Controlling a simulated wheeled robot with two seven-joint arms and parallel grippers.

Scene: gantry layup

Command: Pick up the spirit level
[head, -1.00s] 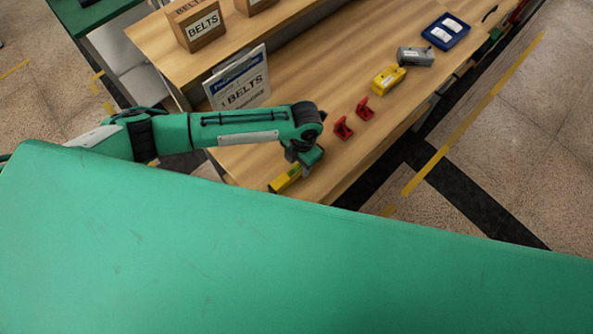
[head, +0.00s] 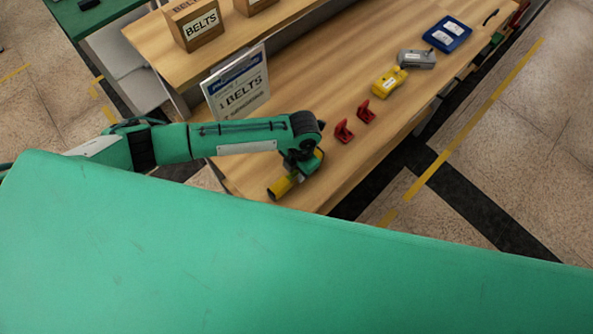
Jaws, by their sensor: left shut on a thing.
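The spirit level (head: 280,188) is a yellow bar at the near end of the wooden bench. My left gripper (head: 300,171) is over it and shut on it. The gripper and wrist hide the middle of the level; its near end sticks out to the lower left, and a bit of yellow shows at the upper right. I cannot tell for sure whether the level is clear of the bench top. My right gripper is not in view.
Two red brackets (head: 343,131) stand on the bench (head: 300,95) beyond the gripper. Farther along are a yellow device (head: 388,81), a grey device (head: 416,59) and a blue tray (head: 459,28). A BELTS sign (head: 240,90) stands left, below a BELTS box (head: 195,25).

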